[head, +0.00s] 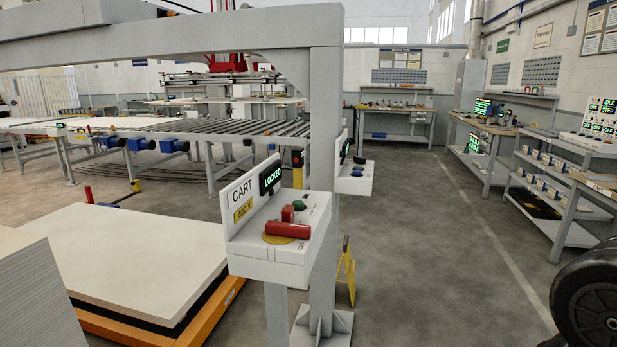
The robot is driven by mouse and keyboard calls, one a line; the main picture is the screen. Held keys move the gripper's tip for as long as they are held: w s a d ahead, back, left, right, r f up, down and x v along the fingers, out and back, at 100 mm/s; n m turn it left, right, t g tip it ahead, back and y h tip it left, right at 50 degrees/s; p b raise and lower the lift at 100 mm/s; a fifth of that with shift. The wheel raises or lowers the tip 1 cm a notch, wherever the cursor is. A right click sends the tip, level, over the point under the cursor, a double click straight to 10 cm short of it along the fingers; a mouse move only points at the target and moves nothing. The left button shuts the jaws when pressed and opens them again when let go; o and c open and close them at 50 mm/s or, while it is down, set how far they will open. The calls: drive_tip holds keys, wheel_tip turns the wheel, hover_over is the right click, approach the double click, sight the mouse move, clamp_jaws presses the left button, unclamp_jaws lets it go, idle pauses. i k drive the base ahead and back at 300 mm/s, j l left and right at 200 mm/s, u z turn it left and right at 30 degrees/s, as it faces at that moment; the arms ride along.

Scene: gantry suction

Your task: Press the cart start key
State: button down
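The cart control box (285,268) stands on a grey post in the middle of the head view. Its upright back panel (241,207) carries a "CART" label, a yellow "400 V" plate and a dark display (270,174) with green text reading "LOCKED". On the sloped top are a large red handle (288,230) over a yellow disc (278,239), a small red block (287,213) and a round green key (299,205) behind it. The red parts stand partly in front of the green key. My gripper is not in view.
A second control box (354,184) stands just behind, by the gantry upright (324,110). A pallet with a pale board (150,245) lies at left. A yellow stand (346,272) is on the floor. The floor (430,240) to the right is clear up to the shelves (555,190).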

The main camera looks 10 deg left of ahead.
sight(298, 203)
drive_tip(key=i, duration=1.3)
drive_tip(key=u, duration=1.15)
